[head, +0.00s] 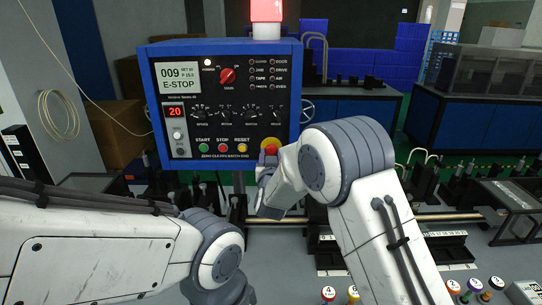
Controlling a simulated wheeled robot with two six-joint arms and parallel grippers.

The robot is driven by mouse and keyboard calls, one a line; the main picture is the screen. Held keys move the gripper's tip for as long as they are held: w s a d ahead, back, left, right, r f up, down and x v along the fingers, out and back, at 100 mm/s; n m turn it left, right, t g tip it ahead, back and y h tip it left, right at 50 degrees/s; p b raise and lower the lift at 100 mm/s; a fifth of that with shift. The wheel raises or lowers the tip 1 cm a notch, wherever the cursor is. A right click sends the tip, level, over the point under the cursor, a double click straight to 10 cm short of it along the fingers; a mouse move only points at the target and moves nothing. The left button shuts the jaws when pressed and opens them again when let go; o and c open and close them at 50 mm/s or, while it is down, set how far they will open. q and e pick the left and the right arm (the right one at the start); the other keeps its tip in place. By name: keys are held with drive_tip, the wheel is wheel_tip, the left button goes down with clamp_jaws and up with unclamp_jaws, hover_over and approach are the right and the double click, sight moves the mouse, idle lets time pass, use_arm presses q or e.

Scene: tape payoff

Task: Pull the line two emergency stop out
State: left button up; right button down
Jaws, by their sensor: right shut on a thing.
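The emergency stop (270,147) is a red knob on a yellow base at the lower right corner of the blue-framed control panel (180,130). The panel's screen (178,78) reads "E-STOP". My right gripper (266,164) is at the knob, shut on it; my own wrist hides much of the grip and the lower part of the knob. I cannot tell how far out the knob stands. My left arm comes in at the lower left, and its gripper is outside the picture.
A red lamp (266,14) is lit on top of the panel. A second blue console (459,112) stands at the right. A metal rail (448,217) and dark fixtures run behind my right arm. Several numbered coloured knobs (474,285) are at the bottom right.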

drive_tip(key=shift+s+f+b, duration=0.1)
drive_tip(key=shift+s+b, duration=0.35)
drive_tip(key=shift+b, duration=0.05)
drive_tip(key=shift+c, duration=1.5)
unclamp_jaws()
drive_tip(key=shift+s, duration=0.15)
drive_tip(key=shift+s, duration=0.3)
drive_tip(key=s+b, duration=0.3)
drive_tip(key=s, duration=0.6)
drive_tip(key=shift+s+b, duration=0.3)
drive_tip(key=shift+b, duration=0.1)
drive_tip(key=shift+d, duration=0.1)
